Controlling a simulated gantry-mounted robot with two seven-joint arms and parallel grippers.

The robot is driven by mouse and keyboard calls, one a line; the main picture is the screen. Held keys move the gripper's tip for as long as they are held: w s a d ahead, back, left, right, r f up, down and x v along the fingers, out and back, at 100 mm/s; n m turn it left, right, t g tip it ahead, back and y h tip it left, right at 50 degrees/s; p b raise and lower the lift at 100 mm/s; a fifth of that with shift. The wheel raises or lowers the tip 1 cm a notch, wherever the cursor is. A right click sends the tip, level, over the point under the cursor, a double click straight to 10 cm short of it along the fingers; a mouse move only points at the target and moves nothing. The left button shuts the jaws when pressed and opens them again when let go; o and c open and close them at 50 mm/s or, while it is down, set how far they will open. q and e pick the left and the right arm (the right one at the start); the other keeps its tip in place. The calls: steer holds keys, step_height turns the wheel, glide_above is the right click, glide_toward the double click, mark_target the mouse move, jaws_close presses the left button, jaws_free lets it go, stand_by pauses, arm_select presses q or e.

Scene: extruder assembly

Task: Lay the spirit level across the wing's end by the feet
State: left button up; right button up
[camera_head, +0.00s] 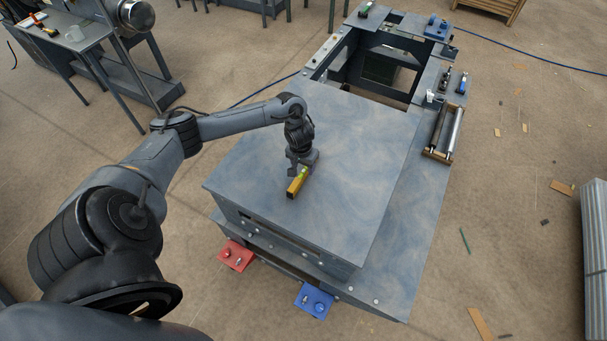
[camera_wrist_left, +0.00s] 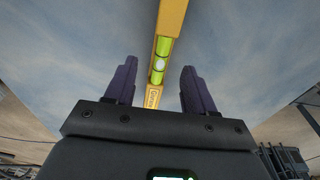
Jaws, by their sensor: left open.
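The yellow spirit level (camera_head: 296,186) lies on the broad blue-grey plate (camera_head: 330,140), which I take for the wing. It lies lengthwise towards the front edge. My left gripper (camera_head: 302,167) is over its far part, pointing down. In the left wrist view the level (camera_wrist_left: 170,20), with its green vial, runs between the fingers of the open left gripper (camera_wrist_left: 159,72), with a gap on each side. The gripper hides the level's far end in the head view. A red foot (camera_head: 236,255) and a blue foot (camera_head: 314,300) sit below the plate's front edge. My right gripper is not in view.
Beyond the plate is an open frame (camera_head: 345,50) with small tools on its rails. A roller assembly (camera_head: 444,133) lies along the right side. A grey table (camera_head: 60,35) stands at the upper left. The plate around the level is clear.

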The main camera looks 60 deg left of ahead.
mark_target(303, 171)
arm_select(q)
steer(key=shift+f+b, duration=0.35)
steer(key=shift+f, duration=1.35)
steer(key=shift+c, duration=0.3)
jaws_close()
